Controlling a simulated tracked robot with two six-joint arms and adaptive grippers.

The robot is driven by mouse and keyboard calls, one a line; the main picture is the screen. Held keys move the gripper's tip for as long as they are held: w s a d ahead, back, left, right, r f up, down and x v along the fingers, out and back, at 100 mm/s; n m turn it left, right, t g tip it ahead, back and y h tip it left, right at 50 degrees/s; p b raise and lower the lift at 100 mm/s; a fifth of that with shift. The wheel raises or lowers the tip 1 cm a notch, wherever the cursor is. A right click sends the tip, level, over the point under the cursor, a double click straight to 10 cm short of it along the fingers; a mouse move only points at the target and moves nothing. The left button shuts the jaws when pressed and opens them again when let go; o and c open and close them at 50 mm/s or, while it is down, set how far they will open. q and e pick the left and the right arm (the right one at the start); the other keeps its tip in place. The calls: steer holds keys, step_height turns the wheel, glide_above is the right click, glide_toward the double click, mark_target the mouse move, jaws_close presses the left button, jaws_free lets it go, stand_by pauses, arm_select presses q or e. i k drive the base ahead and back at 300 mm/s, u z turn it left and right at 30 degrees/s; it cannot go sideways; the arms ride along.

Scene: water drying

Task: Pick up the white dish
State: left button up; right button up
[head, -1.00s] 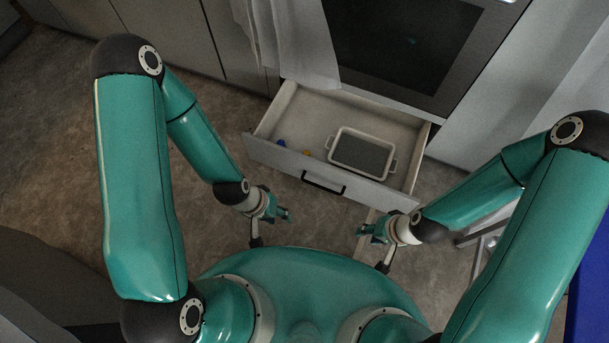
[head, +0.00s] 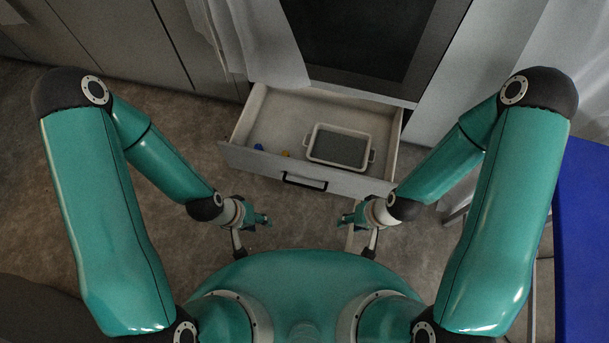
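The white dish (head: 311,141) is a rectangular dish with handles at its short ends and a grey inside. It sits in the right half of an open drawer (head: 238,158) below the oven. My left gripper (head: 266,219) is in front of the drawer, below its left part, apart from the dish. My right gripper (head: 343,219) is in front of the drawer's right part, also apart from the dish. Both grippers are small and dark here, and their finger opening cannot be made out. Nothing is seen held in either.
A small blue item (head: 258,147) and a yellow item (head: 286,154) lie in the drawer left of the dish. The drawer front has a black handle (head: 304,182). An oven (head: 365,40) is behind. A blue surface (head: 580,240) stands at the right. Floor is clear at left.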

mark_target(331, 146)
steer(key=u, duration=0.55)
steer(key=i, duration=0.8)
steer(key=u, duration=1.8)
steer(key=i, duration=0.9)
steer(key=z, duration=0.85)
